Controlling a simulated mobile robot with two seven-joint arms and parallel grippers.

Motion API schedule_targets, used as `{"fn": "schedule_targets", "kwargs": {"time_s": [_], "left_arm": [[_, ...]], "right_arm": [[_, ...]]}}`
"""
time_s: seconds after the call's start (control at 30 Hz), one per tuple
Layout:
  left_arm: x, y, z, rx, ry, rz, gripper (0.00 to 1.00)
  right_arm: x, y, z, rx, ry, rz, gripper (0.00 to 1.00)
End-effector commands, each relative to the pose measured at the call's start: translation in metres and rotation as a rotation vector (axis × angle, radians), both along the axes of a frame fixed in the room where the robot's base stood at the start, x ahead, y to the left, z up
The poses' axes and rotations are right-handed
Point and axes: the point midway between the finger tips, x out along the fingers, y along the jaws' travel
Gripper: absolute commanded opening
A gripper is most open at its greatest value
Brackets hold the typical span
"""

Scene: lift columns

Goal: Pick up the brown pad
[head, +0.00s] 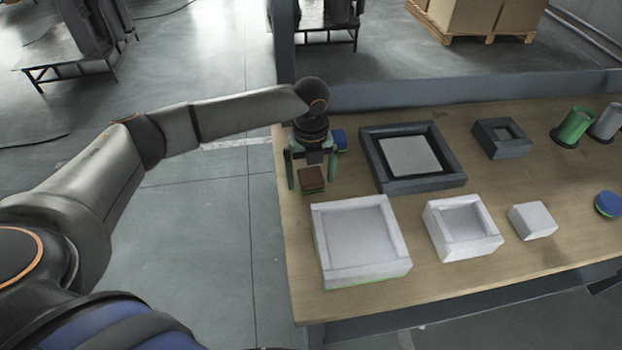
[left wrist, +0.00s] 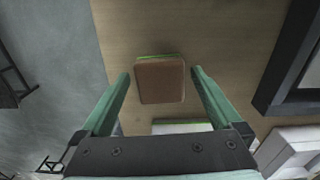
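The brown pad (head: 312,175) lies near the left end of the wooden table, with a green edge showing beneath its brown top. It also shows in the left wrist view (left wrist: 160,84), near the middle. My left gripper (head: 312,182) points down over it, open and empty. In the left wrist view its green fingers (left wrist: 160,73) stand to the left and right of the pad, with a gap on each side. I cannot tell how far the fingertips are above the table. My right gripper is not in view.
A large white tray (head: 317,240) stands just in front of the pad. A black frame (head: 372,160) is to the right, and a blue object (head: 341,141) is partly hidden behind my gripper. Smaller white and black pieces stand farther right. The table's left edge is close.

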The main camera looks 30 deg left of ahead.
Motion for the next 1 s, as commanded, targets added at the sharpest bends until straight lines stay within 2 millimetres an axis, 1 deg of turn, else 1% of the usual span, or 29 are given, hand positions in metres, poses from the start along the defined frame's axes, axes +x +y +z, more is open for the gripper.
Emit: {"fn": "schedule_targets", "kwargs": {"time_s": [0.03,0.07,0.73,1.0], "left_arm": [[0.0001,-0.0002,0.0003,0.000,0.000,0.000,0.92],[0.0001,-0.0002,0.0003,0.000,0.000,0.000,0.89],[0.0001,-0.0002,0.0008,-0.001,-0.001,0.000,0.13],[0.0003,-0.0002,0.0019,-0.001,-0.001,0.000,0.12]], "right_arm": [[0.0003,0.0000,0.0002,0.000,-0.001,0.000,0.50],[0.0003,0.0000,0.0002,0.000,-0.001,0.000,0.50],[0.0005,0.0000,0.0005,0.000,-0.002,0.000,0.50],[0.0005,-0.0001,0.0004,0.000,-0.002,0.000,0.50]]}}
